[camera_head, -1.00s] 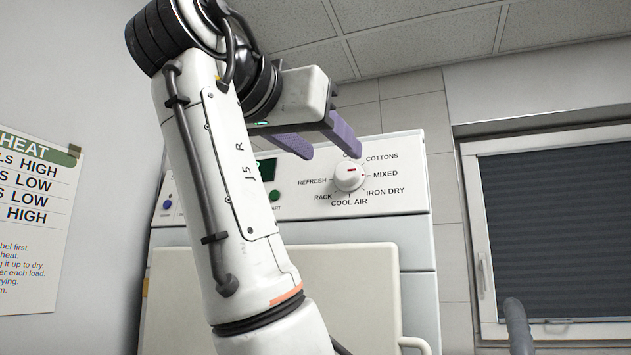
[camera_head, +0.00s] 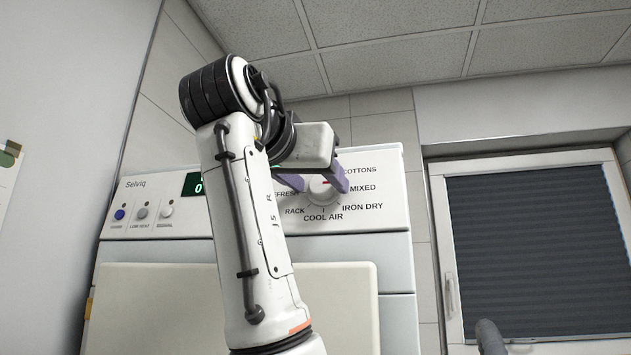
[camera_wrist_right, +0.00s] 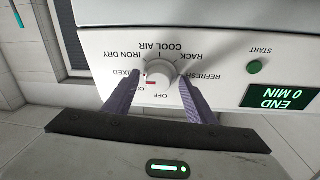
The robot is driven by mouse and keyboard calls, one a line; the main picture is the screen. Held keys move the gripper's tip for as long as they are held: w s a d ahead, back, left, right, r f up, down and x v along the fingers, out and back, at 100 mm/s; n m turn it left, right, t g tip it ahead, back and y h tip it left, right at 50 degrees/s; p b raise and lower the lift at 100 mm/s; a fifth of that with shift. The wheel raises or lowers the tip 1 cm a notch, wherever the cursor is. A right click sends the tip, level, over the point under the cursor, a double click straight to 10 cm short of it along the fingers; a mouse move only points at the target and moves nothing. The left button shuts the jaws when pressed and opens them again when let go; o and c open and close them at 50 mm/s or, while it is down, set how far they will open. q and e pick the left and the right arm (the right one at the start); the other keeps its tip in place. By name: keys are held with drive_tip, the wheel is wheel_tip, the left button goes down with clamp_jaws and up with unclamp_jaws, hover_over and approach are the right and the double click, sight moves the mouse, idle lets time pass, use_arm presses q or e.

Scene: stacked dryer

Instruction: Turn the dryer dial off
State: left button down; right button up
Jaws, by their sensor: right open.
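The white dryer dial (camera_head: 323,194) is on the control panel at the dryer's top, partly hidden by my right gripper (camera_head: 316,182). In the wrist view, the dial (camera_wrist_right: 160,76) appears between the two purple fingers of my right gripper (camera_wrist_right: 158,82), which are open on either side of it. Contact cannot be told. The view is upside down; a red mark on the dial lies near the OFF and COTTONS side, but its exact setting is unclear. The OFF label (camera_wrist_right: 161,96) is visible. My left gripper is not in view.
The dryer display (camera_wrist_right: 282,97) reads END 0 MIN, beside a green START button (camera_wrist_right: 255,67). Several small buttons (camera_head: 143,212) sit at the panel's left. A window with a dark blind (camera_head: 540,240) is at the right. The ceiling is above.

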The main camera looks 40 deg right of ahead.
drive_tip(key=shift+s+r, duration=0.1)
drive_tip(key=shift+c, duration=0.9)
drive_tip(key=shift+a, duration=0.1)
drive_tip(key=c, duration=0.9)
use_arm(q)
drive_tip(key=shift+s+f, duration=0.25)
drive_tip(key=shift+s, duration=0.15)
use_arm(e)
drive_tip(key=shift+o, duration=0.2)
